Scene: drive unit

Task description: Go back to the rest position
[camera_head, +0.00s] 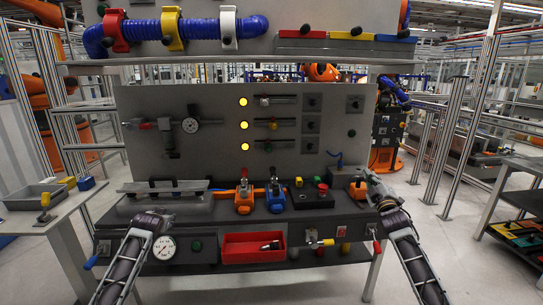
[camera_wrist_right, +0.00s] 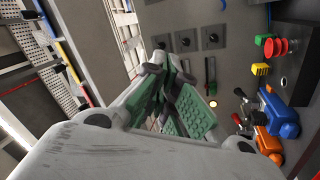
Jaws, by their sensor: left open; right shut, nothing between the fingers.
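My right gripper (camera_head: 364,177) is in front of the panel's right side, by the right end of the shelf. In the right wrist view its green-padded fingers (camera_wrist_right: 172,100) are together with nothing between them. My left arm comes up from the lower left, and my left gripper (camera_head: 156,214) is at the left front of the drive unit (camera_head: 205,95), near a grey block on the shelf. Its jaws are open, but the fingers are small and hard to make out. Neither gripper holds anything visible.
An orange valve (camera_head: 243,195), a blue valve (camera_head: 275,195) and a red button (camera_head: 323,187) stand on the shelf between the arms. A red bin (camera_head: 252,250) sits below. Side tables stand left (camera_head: 60,215) and right (camera_head: 520,168).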

